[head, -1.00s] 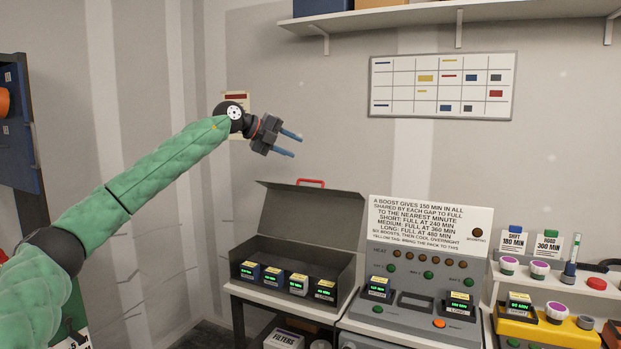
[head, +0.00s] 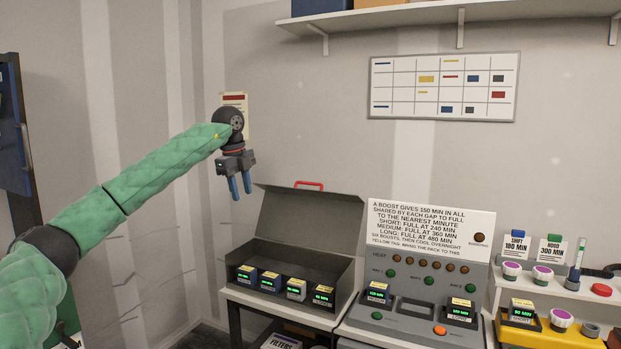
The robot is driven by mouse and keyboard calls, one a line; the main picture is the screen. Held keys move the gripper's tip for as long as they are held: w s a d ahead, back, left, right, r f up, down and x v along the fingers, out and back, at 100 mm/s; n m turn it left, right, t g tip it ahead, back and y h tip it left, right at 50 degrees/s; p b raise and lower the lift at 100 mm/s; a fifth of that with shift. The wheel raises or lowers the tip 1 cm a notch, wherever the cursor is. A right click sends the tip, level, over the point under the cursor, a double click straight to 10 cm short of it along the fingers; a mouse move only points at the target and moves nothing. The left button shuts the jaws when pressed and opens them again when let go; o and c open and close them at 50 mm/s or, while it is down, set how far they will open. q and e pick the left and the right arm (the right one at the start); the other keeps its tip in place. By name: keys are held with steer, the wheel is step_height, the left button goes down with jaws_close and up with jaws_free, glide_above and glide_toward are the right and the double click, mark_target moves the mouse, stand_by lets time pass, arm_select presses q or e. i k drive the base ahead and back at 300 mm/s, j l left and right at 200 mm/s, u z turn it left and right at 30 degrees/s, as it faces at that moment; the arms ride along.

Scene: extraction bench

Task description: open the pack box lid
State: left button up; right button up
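The pack box (head: 337,268) is a dark grey case on the bench, left of the charging console. Its lid (head: 310,226) stands raised and leans back, with a red handle (head: 309,185) at its top edge. Several small packs with green displays and yellow labels, such as one pack (head: 270,281), sit along its front. My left gripper (head: 240,187) is empty and points down, with its two blue fingers slightly apart. It is in the air up and left of the lid, apart from it. My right gripper is not in view.
The grey charging console (head: 411,308) stands right of the box, with a printed sign (head: 431,224) behind it. A white rack (head: 560,290) with jars and a yellow device (head: 520,327) is further right. A wall shelf (head: 450,14) hangs above. The air around my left gripper is free.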

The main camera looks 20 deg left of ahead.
mark_target(327, 221)
steer(key=i, duration=1.85)
